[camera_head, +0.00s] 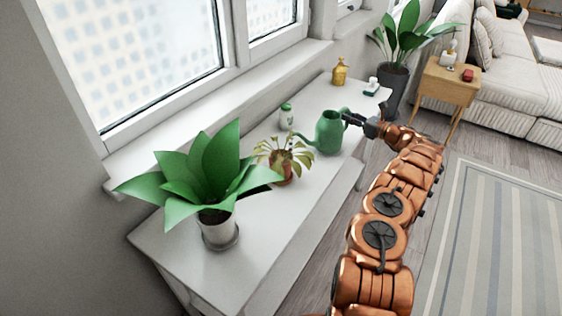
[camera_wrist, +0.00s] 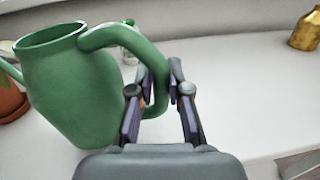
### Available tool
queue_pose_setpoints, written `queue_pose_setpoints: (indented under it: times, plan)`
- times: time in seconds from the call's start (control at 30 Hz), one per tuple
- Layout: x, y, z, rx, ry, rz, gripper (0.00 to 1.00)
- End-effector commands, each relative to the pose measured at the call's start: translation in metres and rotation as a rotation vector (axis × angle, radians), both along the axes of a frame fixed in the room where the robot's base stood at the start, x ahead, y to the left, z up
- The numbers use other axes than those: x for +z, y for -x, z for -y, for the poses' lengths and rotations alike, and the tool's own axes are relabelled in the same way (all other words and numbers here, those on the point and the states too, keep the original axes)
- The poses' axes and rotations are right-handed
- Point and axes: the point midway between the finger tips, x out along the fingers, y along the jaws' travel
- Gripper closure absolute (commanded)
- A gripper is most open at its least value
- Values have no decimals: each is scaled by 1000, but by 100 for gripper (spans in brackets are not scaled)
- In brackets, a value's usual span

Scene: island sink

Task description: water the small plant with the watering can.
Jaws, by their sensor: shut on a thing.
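The green watering can (camera_head: 329,132) is at the middle of the white bench in the head view, upright, with its spout toward the small plant. In the wrist view the can (camera_wrist: 75,95) fills the left side. My gripper (camera_head: 352,118) is at the can's handle, on its right side. In the wrist view my gripper (camera_wrist: 160,88) is shut on the handle, with a finger on each side of it. The small plant (camera_head: 282,162), drooping and yellowish in a terracotta pot, stands just left of the can. I cannot tell whether the can touches the bench.
A large leafy plant (camera_head: 210,180) in a grey pot stands at the near end of the bench (camera_head: 262,238). A green-white bottle (camera_head: 286,116) stands behind the small plant. A golden bottle (camera_head: 339,71) is at the far end. The window wall borders the bench.

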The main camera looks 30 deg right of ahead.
Motion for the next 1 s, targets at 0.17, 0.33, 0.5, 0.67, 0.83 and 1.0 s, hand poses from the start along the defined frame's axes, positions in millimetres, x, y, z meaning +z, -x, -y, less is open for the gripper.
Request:
queue_pose_setpoints:
  times: [0.17, 0.33, 0.5, 0.67, 0.83, 1.0]
  plan:
    - [-4, 2, 5, 1, 0, 2, 100]
    - [-4, 3, 5, 1, -1, 3, 100]
    - [-3, 3, 5, 3, 0, 4, 100]
    - [4, 3, 2, 6, 29, 12, 100]
    - [16, 5, -3, 6, 90, 27, 100]
    - [33, 6, -11, 6, 187, 51, 100]
